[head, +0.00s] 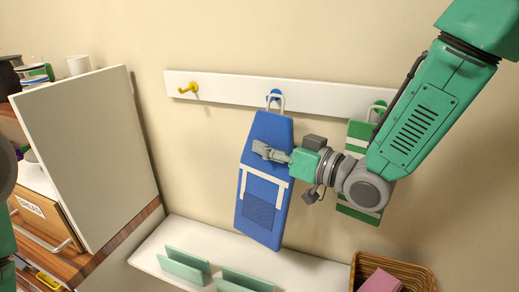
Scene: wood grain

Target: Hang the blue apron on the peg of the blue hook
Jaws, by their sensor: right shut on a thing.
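The blue apron (262,205) hangs down in front of the wall, tilted a little. Its pale loop (283,103) is up at the blue hook (273,95) on the white rail. The loop overlaps the hook in the picture; I cannot tell whether it is over the peg or only in front of it. My right gripper (262,151) reaches in from the right and is shut on the apron's upper middle part. My left gripper is out of view.
The white rail (228,89) also bears a yellow hook (188,88) and a green hook with a green striped apron (357,131). Below are a white shelf (160,246) with pale green racks and a wicker basket (420,277). A cabinet with a pale panel (88,150) stands left.

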